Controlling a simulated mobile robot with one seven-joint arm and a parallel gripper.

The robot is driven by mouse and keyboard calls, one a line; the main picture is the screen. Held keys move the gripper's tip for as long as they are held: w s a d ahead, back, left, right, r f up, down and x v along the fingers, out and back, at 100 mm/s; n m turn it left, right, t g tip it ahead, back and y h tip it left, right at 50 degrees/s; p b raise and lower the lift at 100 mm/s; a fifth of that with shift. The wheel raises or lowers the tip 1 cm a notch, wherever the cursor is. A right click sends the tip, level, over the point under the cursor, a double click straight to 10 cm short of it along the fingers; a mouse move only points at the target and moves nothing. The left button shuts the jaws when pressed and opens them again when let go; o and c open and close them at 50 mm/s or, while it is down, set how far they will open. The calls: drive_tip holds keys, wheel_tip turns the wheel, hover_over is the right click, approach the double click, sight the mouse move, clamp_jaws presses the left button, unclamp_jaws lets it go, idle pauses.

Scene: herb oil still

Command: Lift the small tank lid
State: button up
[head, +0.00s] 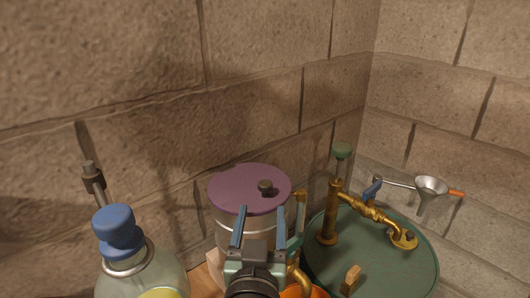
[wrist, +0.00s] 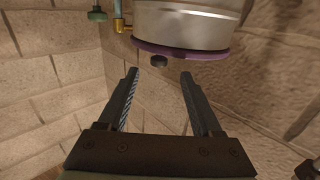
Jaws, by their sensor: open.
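The small tank (head: 240,228) is a pale metal cylinder with a flat purple lid (head: 236,184) on top. A small dark knob (head: 265,187) stands on the lid, right of its middle. In the wrist view, which appears upside down, the tank (wrist: 187,25), lid (wrist: 200,53) and knob (wrist: 159,61) show beyond the fingers. My gripper (head: 259,222) is in front of the tank in the head view. Its two fingers are apart and empty. In the wrist view my gripper (wrist: 158,75) has its fingertips short of the knob, with no contact visible.
A glass bottle (head: 142,272) with a blue stopper (head: 117,230) stands at the left. At the right are a large green vessel (head: 385,262) with brass pipework (head: 365,211) and a metal funnel (head: 430,188). Stone walls (head: 270,90) close in behind. Space above the lid is clear.

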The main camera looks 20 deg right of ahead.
sight(266, 181)
drive_tip(key=shift+w+d, duration=0.1)
drive_tip(key=shift+d, duration=0.05)
drive_tip(key=shift+w+d+r, duration=0.1)
drive_tip(key=shift+w+r, duration=0.05)
drive_tip(key=shift+r, duration=0.3)
drive_tip(key=p+x, duration=0.1)
drive_tip(key=x, duration=0.4)
drive_tip(key=p+x, duration=0.1)
drive_tip(key=x, duration=0.5)
drive_tip(key=shift+f, duration=0.25)
drive_tip(key=shift+w, duration=0.1)
drive_tip(key=shift+c, duration=0.3)
clamp_jaws()
